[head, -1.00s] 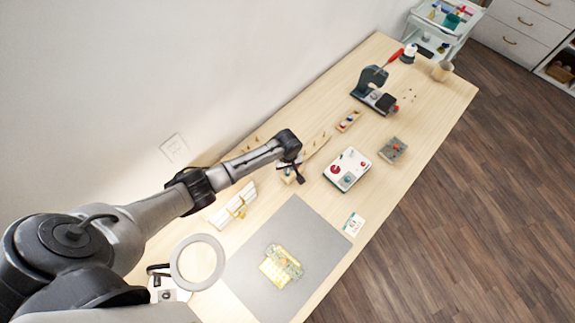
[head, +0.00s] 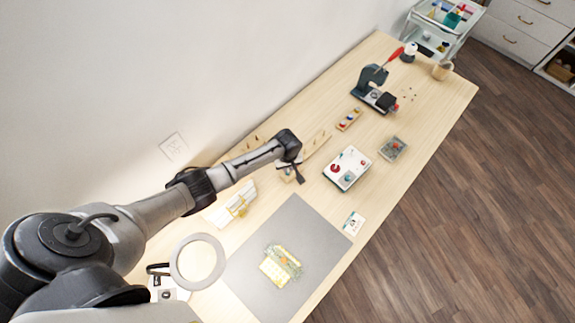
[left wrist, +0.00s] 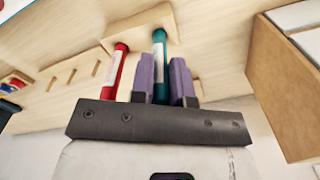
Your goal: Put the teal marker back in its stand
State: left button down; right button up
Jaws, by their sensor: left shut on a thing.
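My left gripper (head: 298,172) is over the back part of the table, beside a small wooden block. In the left wrist view, its two purple fingers (left wrist: 168,82) are shut on the teal marker (left wrist: 160,58), which has a pale label. A red marker (left wrist: 115,72) stands just left of it, apart from the fingers. The far ends of both markers overlap a small wooden block (left wrist: 142,25), which looks like the stand. I cannot tell whether the teal marker's end is in it. The marker's near end is hidden by the gripper. My right gripper is not in view.
A slotted wooden rack (left wrist: 72,78) lies left of the markers. A wooden box-like edge (left wrist: 285,95) is close on the right.

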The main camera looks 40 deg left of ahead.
pick_arm(q)
jog(key=shift+f, duration=0.55)
dwell(0.4)
jog(key=c, duration=1)
grip_release()
notch_tip(320, 180, up, 14)
jog(key=shift+f+p, duration=0.1)
jog(key=shift+p, duration=0.65)
